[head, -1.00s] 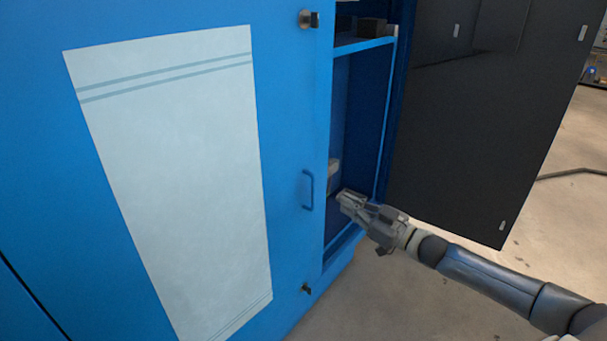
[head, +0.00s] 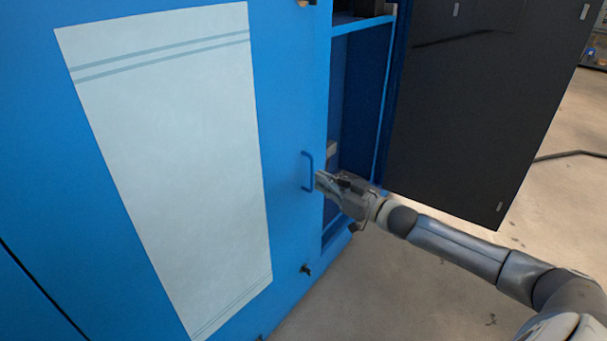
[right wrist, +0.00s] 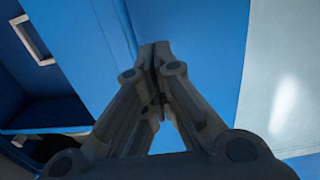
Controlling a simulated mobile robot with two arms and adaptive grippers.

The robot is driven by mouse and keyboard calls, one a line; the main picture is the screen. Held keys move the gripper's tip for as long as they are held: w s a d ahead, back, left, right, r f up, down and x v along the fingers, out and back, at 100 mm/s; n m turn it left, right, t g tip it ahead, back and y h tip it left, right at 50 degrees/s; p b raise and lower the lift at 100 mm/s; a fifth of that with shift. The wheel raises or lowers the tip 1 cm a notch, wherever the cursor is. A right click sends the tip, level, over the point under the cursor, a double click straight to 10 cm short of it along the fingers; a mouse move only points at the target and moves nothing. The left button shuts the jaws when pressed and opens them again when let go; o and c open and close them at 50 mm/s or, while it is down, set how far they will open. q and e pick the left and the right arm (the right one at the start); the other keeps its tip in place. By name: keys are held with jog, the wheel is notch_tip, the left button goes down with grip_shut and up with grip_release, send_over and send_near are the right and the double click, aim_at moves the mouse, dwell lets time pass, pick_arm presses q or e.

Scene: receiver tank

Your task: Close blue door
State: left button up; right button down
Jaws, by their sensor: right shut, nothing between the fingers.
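The blue door (head: 292,100) with a large pale panel (head: 170,150) fills the left and middle of the head view. It stands partly open, with a gap at its right edge showing the dark blue cabinet inside (head: 362,100). A blue bar handle (head: 308,171) sits near that edge. My right gripper (head: 319,180) is shut and empty at the door's right edge, just right of the handle; I cannot tell whether it touches. In the right wrist view the shut fingertips (right wrist: 154,50) point at the blue door face (right wrist: 190,45). My left gripper is out of view.
A dark grey panel (head: 485,110) stands open to the right of the cabinet. Small dark latches (head: 306,269) stick out near the door's edge. The concrete floor (head: 400,300) is clear in front. A cable (head: 570,155) lies at the far right.

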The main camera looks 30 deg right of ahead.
aim_at(296, 168)
jog(key=x, duration=0.6)
jog(key=shift+w+b, duration=0.15)
jog(key=shift+b, duration=0.15)
jog(key=shift+w+a, duration=0.15)
jog(key=shift+w, duration=0.25)
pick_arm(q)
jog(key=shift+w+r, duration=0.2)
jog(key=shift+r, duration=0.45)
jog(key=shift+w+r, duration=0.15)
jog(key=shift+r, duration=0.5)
